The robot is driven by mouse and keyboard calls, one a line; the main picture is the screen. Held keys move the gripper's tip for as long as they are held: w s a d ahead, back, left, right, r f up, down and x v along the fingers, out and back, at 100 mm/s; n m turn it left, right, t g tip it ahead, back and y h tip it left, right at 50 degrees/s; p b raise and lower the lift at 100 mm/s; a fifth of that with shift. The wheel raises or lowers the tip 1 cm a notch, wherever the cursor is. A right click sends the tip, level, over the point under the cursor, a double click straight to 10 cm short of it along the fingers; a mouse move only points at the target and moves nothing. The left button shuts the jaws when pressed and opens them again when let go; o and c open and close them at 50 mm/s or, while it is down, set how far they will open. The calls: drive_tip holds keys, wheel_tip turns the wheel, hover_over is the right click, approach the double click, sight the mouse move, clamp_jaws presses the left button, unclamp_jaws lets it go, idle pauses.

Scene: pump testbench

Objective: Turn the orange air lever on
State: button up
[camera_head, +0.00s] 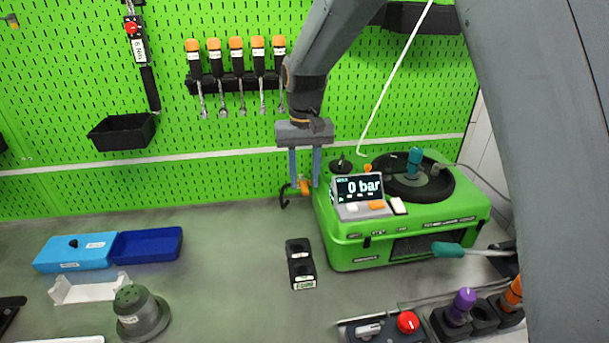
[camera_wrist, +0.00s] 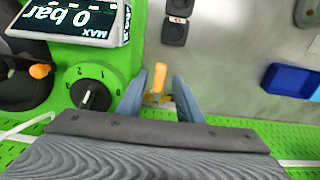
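The orange air lever (camera_head: 304,187) is at the left side of the green pump testbench (camera_head: 372,258). It also shows in the wrist view (camera_wrist: 159,78), pointing away from my gripper's palm. My gripper (camera_head: 304,174) points down over the lever from above. In the wrist view its two blue-grey fingers (camera_wrist: 158,92) are apart, one on each side of the lever, with visible gaps. I cannot tell how deep the lever sits between the fingertips. The testbench display (camera_head: 358,188) reads 0 bar.
A black numbered knob (camera_wrist: 91,96) sits close beside one finger. A black two-socket holder (camera_head: 300,263) stands on the table in front of the lever. Green pegboard with hanging tools (camera_head: 238,85) rises behind. A blue box (camera_head: 75,252) is at the left, with free table between.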

drive_tip(key=shift+f, duration=0.5)
drive_tip(key=shift+c, duration=0.5)
clamp_jaws()
